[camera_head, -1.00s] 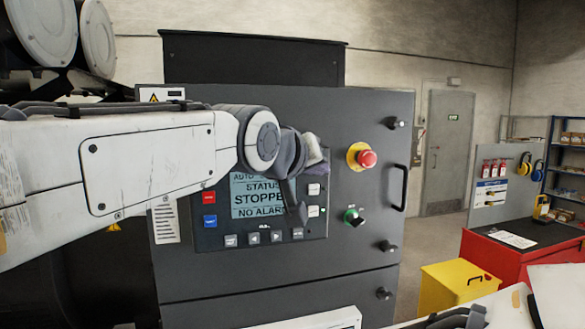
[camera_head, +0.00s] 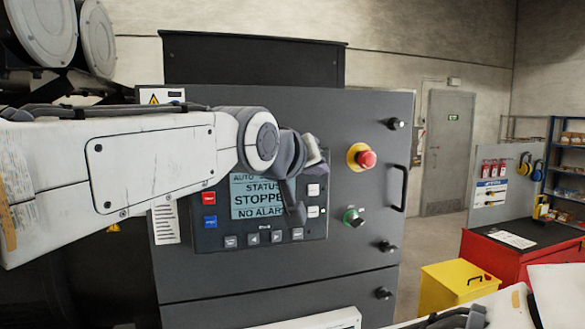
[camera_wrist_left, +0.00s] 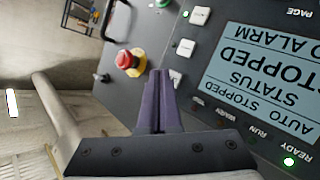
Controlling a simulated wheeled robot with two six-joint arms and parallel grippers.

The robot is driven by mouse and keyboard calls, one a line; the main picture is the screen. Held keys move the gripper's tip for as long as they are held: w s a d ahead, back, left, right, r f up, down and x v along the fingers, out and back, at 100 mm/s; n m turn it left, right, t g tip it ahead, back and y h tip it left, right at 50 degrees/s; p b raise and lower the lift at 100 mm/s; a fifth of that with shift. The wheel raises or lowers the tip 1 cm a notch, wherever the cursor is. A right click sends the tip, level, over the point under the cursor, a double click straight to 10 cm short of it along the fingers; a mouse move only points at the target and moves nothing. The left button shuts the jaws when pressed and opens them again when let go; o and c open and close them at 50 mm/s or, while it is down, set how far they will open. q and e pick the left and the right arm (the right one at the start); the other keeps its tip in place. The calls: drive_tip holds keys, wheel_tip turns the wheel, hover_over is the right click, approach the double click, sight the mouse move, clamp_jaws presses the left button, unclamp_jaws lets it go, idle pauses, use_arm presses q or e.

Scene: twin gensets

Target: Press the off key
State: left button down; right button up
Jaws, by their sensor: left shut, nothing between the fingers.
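The control panel (camera_head: 232,240) has a screen reading STOPPED and NO ALARM. A red key (camera_head: 208,198) and a blue key (camera_head: 209,222) are left of the screen, and pale keys (camera_head: 313,190) are right of it; I cannot read which is the off key. My left gripper (camera_head: 317,158) is shut and empty over the panel's upper right part. In the left wrist view its purple fingers (camera_wrist_left: 160,75) end beside the uppermost right-hand key (camera_wrist_left: 175,77), which they partly cover. I cannot tell whether they touch it. My right gripper is not clearly seen.
A red emergency stop button (camera_head: 366,159) on a yellow base and a green-ringed switch (camera_head: 354,217) are right of the panel. A cabinet handle (camera_head: 400,188) sticks out farther right. A yellow box (camera_head: 455,285) and a red cabinet (camera_head: 515,262) stand on the right.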

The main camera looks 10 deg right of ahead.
use_arm(q)
drive_tip(key=shift+w, duration=0.2)
drive_tip(key=shift+w, duration=0.45)
idle(0.6)
drive_tip(key=shift+s, duration=0.9)
drive_tip(key=s+b, duration=0.4)
drive_tip(key=s, duration=0.2)
